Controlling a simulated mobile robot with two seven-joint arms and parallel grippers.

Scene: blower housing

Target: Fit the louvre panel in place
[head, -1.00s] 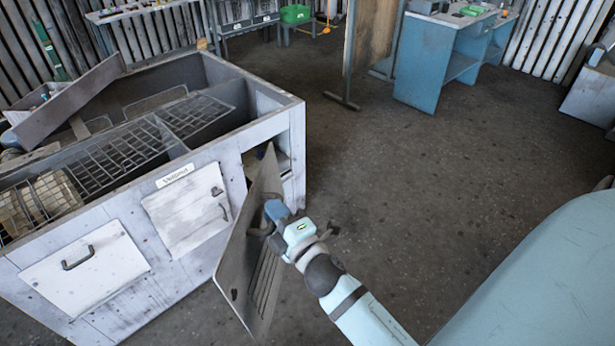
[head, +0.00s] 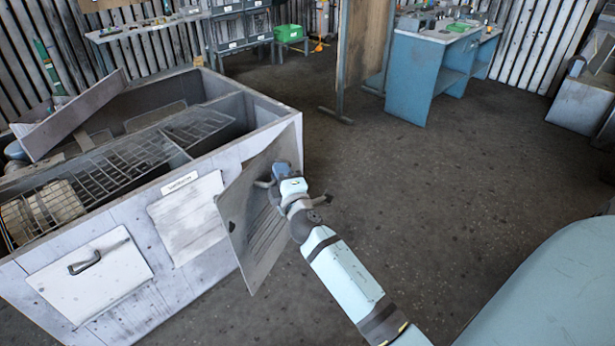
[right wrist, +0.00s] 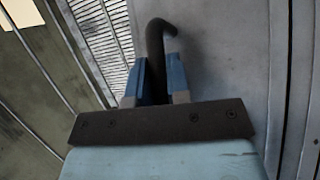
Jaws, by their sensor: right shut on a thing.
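The louvre panel (head: 240,215) is a grey sheet with slats and a dark bar handle, held tilted at the right end of the blower housing's front (head: 187,290). My right gripper (head: 278,180) is shut on the panel's handle. The right wrist view shows the handle (right wrist: 155,40) between the blue fingers (right wrist: 155,85), with the panel's face (right wrist: 228,65) behind. The panel hides the housing's front opening. Whether its upper edge touches the housing cannot be told; its lower part stands away from the front. My left gripper is out of view.
Two pale panels are on the housing's front: one with a handle (head: 100,280) and a plain-looking one (head: 190,225). Wire racks (head: 120,165) lie in the open top. A blue desk (head: 420,85) and a brown board (head: 360,45) stand behind. Floor to the right is clear.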

